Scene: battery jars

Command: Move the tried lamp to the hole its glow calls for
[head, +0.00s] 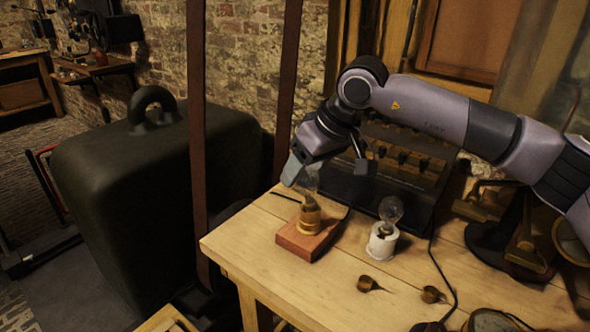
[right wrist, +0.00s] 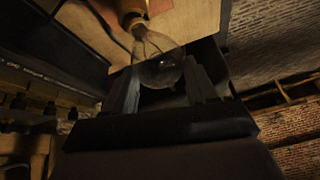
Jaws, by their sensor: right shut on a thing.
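My right gripper (head: 300,172) reaches down and is shut on the glass of a clear lamp (head: 309,186). The lamp stands upright over a brass socket (head: 309,219) on a red-brown wooden block (head: 303,240) near the table's left corner. I cannot tell whether it is seated in the socket or just above it. In the right wrist view the lamp's bulb (right wrist: 158,68) sits between the fingers, with brass at its end. No clear glow shows in it. A second clear lamp (head: 391,208) stands in a white holder (head: 382,242) to the right. My left gripper is out of view. No lamp hole shows clearly.
A dark case with a wooden rack (head: 410,160) stands behind on the table (head: 285,285). Two small brass pieces (head: 368,284) (head: 432,295) lie in front. A dark cable runs at the right. A large black weight-shaped body (head: 150,190) stands left of the table.

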